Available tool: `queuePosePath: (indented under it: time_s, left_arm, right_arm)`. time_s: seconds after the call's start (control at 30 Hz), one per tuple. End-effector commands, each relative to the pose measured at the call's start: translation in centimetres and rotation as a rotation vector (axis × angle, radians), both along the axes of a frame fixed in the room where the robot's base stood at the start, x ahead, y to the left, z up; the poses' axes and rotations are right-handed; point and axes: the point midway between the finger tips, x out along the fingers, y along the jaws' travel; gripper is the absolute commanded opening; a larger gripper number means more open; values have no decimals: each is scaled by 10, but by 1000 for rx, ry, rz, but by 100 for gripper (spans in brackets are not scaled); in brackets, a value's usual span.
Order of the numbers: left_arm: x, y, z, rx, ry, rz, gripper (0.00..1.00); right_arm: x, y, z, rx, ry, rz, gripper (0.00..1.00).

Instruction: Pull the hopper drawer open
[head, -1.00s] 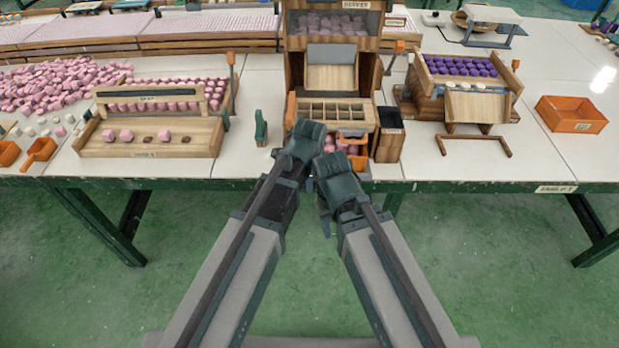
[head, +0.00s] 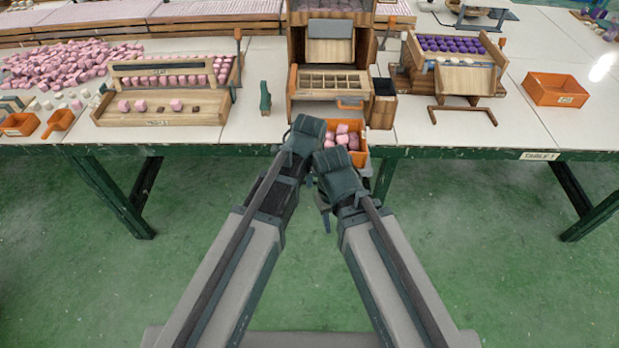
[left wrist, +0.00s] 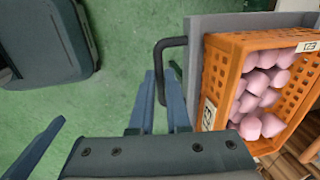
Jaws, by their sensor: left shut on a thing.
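The wooden hopper (head: 304,48) stands at the table's middle. Its drawer carries an orange crate of pink pieces (head: 345,137); it sticks out from below the hopper toward me, past the table's front edge. In the left wrist view the drawer has a grey front (left wrist: 240,21) with a dark bar handle (left wrist: 160,52), and the orange crate (left wrist: 212,75) sits behind it. My left gripper (left wrist: 162,88) is shut on this handle; it also shows in the head view (head: 308,124). My right gripper (head: 334,160) is beside it to the right; its fingertips are unclear.
A wooden rack with pink cubes (head: 160,113) stands left of the hopper. A stand with purple pieces (head: 465,75) and an empty orange bin (head: 556,89) are to the right. The green floor (head: 500,250) before the table is clear.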

Motion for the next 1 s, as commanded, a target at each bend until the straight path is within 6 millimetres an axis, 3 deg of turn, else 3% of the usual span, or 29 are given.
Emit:
queuePosePath:
  time_s: [0.03,0.07,0.2,0.67,1.0]
  left_arm:
    - [0,0,0,-1,0,0,0]
    - [0,0,0,-1,0,0,18]
    - [0,0,0,-1,0,0,43]
    - [-1,0,6,0,0,0,45]
    - [-7,0,43,0,0,0,45]
  right_arm:
    - [0,0,0,0,0,0,45]
    - [0,0,0,0,0,0,45]
    - [0,0,0,0,0,0,45]
    - [0,0,6,0,0,0,45]
    - [0,0,43,0,0,0,45]
